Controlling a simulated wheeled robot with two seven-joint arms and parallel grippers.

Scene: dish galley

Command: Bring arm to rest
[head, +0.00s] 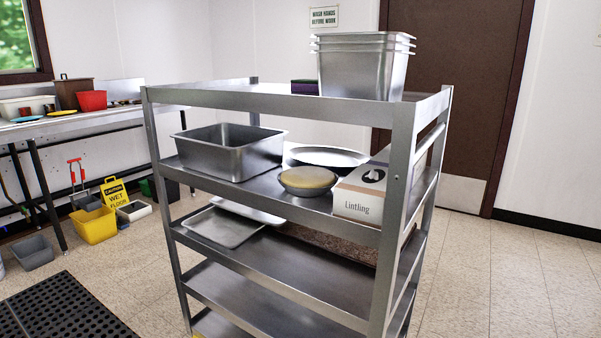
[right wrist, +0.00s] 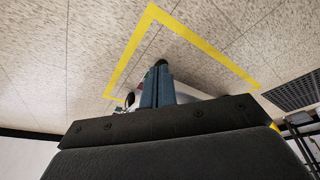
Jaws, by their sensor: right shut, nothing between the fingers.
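My right gripper (right wrist: 161,68) shows in the right wrist view. Its two fingers are together and hold nothing. They point over the tiled floor (right wrist: 95,50), where a yellow line (right wrist: 205,45) marks out a corner. A pale shape behind the fingers is partly hidden and cannot be made out. Neither gripper shows in the head view, and my left gripper is in no view.
A metal shelf rack (head: 402,190) stands close in front. It holds a deep steel pan (head: 230,158), a bowl (head: 307,181), a Lintling box (head: 362,195) and stacked pans (head: 362,70). A yellow wet-floor sign (head: 115,193) stands left. Floor at right (head: 510,270) is clear.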

